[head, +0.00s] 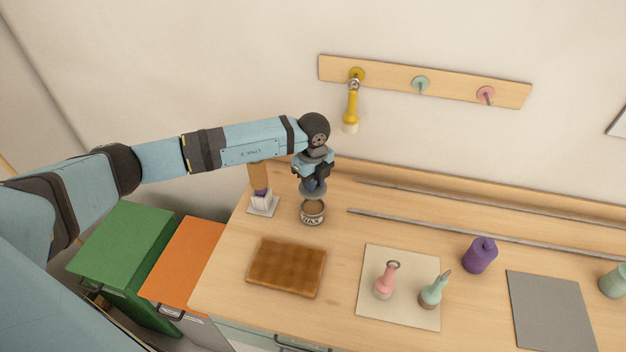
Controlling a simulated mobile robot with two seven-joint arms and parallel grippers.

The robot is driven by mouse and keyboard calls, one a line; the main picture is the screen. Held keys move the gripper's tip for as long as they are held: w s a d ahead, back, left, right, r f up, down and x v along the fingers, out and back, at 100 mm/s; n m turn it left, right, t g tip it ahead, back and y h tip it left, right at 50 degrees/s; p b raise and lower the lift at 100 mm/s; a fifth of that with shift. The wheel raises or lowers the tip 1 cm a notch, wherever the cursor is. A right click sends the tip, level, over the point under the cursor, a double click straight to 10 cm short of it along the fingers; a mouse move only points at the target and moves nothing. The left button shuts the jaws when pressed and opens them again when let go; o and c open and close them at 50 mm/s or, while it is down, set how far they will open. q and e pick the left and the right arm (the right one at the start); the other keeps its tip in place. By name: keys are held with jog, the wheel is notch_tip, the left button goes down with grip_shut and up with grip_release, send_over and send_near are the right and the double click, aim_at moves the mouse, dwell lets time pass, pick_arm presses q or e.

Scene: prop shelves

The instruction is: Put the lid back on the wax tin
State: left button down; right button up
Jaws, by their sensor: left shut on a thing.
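The wax tin (312,214) stands upright on the wooden worktop, left of the middle, with its label facing me and its brown contents showing at the top. My left gripper (314,183) points down from above and is shut on the grey-blue lid (313,192). The lid is held just above the tin's back edge; a small gap seems to show between them. The gripper's fingertips are partly hidden by its own body. My right gripper is not in view.
A brush-like tool on a white stand (263,202) is left of the tin. A brown board (287,267) lies in front. Pink (384,283) and teal (433,291) bottles stand on a beige mat (372,256). A purple bottle (480,255) is right. A yellow tool (351,108) hangs behind.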

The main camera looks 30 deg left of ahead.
pick_arm(q)
jog(key=shift+f+b, duration=1.8)
jog(key=shift+f, duration=1.25)
jog(key=shift+f, duration=0.15)
jog(key=shift+c, duration=2.2)
grip_release()
jog(key=shift+r+p, duration=2.45)
jog(key=shift+r, duration=1.1)
